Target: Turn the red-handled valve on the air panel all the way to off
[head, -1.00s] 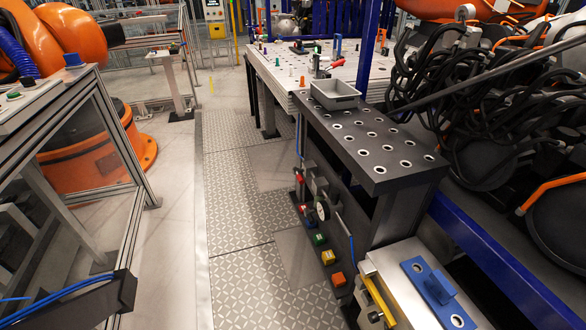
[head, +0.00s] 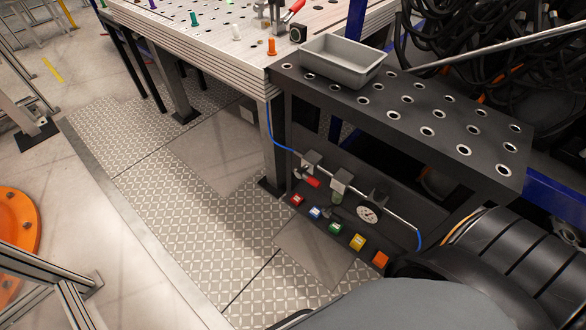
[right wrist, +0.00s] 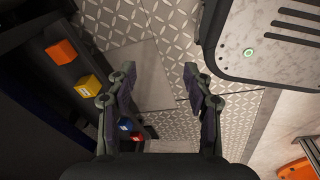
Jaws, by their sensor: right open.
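The air panel (head: 340,208) is under the dark bench with holes, on its near side. Its red-handled valve (head: 312,181) sits at the panel's left end, on the pipe, left of a regulator (head: 337,188) and a round gauge (head: 368,213). My right gripper (right wrist: 158,82) is open and empty in the right wrist view, its fingers apart above the floor. The valve cannot be made out in that view. In the head view part of my arm covers the bottom right, and no gripper shows there. My left gripper is not in view.
A row of coloured blocks (head: 335,228) runs along the panel's lower edge. A grey tray (head: 342,62) stands on the bench (head: 420,112). A perforated table (head: 215,40) stands behind it. The patterned floor (head: 190,220) at left is clear.

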